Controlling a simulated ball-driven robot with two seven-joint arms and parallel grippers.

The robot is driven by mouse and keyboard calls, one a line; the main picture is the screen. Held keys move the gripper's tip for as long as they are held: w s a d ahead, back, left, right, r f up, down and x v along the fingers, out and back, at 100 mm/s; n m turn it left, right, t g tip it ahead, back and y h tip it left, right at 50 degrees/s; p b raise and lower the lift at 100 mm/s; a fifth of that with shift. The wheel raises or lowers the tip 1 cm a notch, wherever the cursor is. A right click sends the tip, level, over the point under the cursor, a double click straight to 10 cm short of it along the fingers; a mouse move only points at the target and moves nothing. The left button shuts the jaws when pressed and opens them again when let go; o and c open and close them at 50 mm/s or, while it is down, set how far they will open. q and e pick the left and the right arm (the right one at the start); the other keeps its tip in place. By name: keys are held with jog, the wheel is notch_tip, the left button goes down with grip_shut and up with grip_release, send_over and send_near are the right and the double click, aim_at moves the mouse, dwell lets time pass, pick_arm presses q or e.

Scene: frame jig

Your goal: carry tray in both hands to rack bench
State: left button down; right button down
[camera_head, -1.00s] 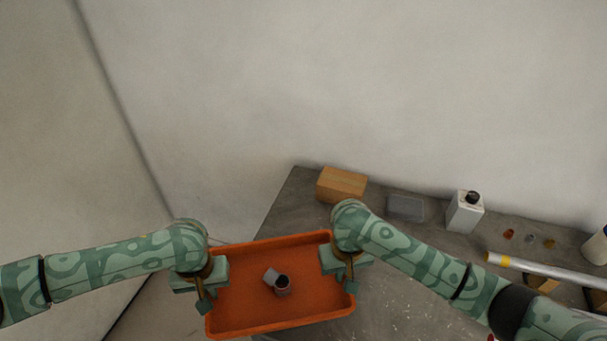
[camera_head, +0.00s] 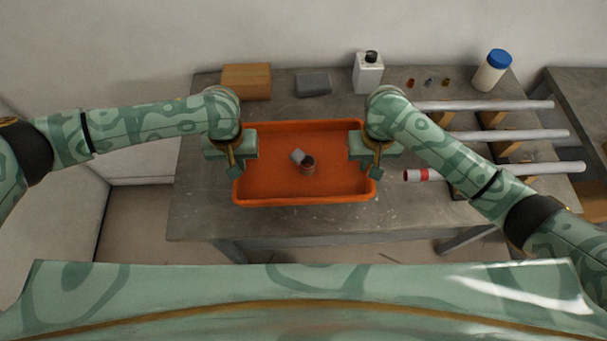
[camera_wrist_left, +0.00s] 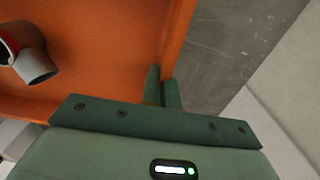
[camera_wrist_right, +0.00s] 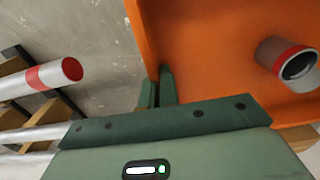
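The orange tray (camera_head: 265,187) is in the middle of the head view, over the grey bench (camera_head: 195,215); I cannot tell whether it touches the top. A grey pipe fitting (camera_head: 307,162) with a dark opening lies in it. My left gripper (camera_head: 236,172) is shut on the tray's left wall, and the wall runs between its fingers in the left wrist view (camera_wrist_left: 163,90). My right gripper (camera_head: 376,172) is shut on the tray's right wall, seen also in the right wrist view (camera_wrist_right: 157,88).
Behind the tray stand a cardboard box (camera_head: 246,81), a grey block (camera_head: 313,84), a white bottle (camera_head: 368,74) and a blue-capped jar (camera_head: 491,71). Several pipes lie on wooden supports at right, including a red-banded pipe (camera_head: 425,174) near my right arm. Another bench (camera_head: 570,95) stands far right.

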aim_at(363, 174)
pick_arm(q)
jog(key=shift+a, duration=0.1)
pick_arm(e)
jog(key=shift+d, duration=0.1)
